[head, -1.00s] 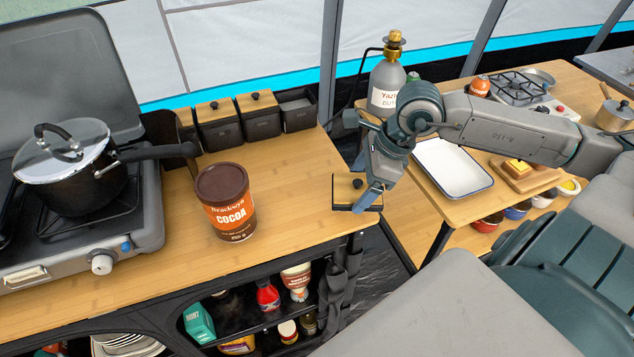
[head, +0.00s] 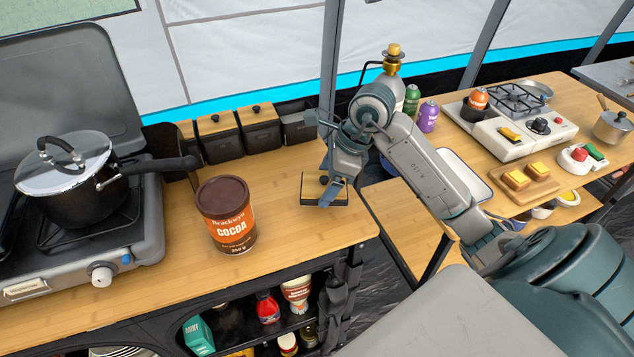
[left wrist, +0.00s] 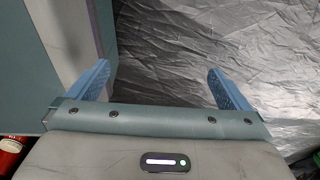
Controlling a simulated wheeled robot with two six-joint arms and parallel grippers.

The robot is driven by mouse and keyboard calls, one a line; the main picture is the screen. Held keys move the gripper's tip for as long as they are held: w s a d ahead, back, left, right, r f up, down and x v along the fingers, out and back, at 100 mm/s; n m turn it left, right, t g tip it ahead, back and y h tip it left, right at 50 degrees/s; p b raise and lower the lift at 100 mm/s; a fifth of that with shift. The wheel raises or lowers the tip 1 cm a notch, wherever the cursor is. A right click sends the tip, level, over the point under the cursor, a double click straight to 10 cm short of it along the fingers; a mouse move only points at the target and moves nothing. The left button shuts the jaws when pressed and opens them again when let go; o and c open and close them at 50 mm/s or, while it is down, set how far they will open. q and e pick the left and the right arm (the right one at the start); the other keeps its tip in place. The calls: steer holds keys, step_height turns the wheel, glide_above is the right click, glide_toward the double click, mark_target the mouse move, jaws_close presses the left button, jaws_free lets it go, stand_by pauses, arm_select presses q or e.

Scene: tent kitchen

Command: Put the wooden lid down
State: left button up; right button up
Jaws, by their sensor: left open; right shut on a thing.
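The wooden lid (head: 311,187) is a small light-wood square with a dark rim and a dark knob, in the head view over the right part of the wooden counter (head: 285,210). My right gripper (head: 328,188) is shut on it, reaching down from above; the fingers hide part of the lid. The lid looks level and close to the counter, but I cannot tell whether it touches. My left gripper (left wrist: 162,88) is open and empty in the left wrist view, above a crinkled silvery surface; it is not in the head view.
A cocoa tin (head: 228,215) stands left of the lid. Behind are lidded dark boxes (head: 255,132) and an open dark box (head: 296,125). A pot (head: 75,185) sits on the stove at left. Bare counter lies between the tin and the lid.

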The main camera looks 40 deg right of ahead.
mark_target(317, 184)
steer(key=w, duration=0.2)
steer(key=shift+w+a+f, duration=0.1)
steer(key=shift+w+a, duration=0.25)
steer(key=shift+a, duration=0.05)
steer(key=shift+f, duration=0.15)
step_height(317, 184, down, 3)
steer(key=shift+r+b, duration=0.15)
steer(key=shift+b, duration=0.55)
arm_select(q)
steer(key=shift+w+d+r, duration=0.1)
steer(key=shift+w+r, duration=0.15)
steer(key=shift+w, duration=0.35)
steer(key=shift+w+r, duration=0.2)
steer(key=shift+w, duration=0.4)
steer(key=shift+w+d+r, duration=0.1)
steer(key=shift+w+r, duration=0.15)
steer(key=shift+w, duration=0.35)
arm_select(e)
steer(key=shift+f, duration=0.3)
arm_select(q)
steer(key=shift+w, duration=0.25)
arm_select(e)
steer(key=shift+f, duration=0.1)
steer(key=o, duration=0.9)
arm_select(q)
steer(key=shift+w+r, duration=0.15)
arm_select(e)
steer(key=shift+o, duration=0.3)
arm_select(q)
steer(key=shift+r, duration=0.1)
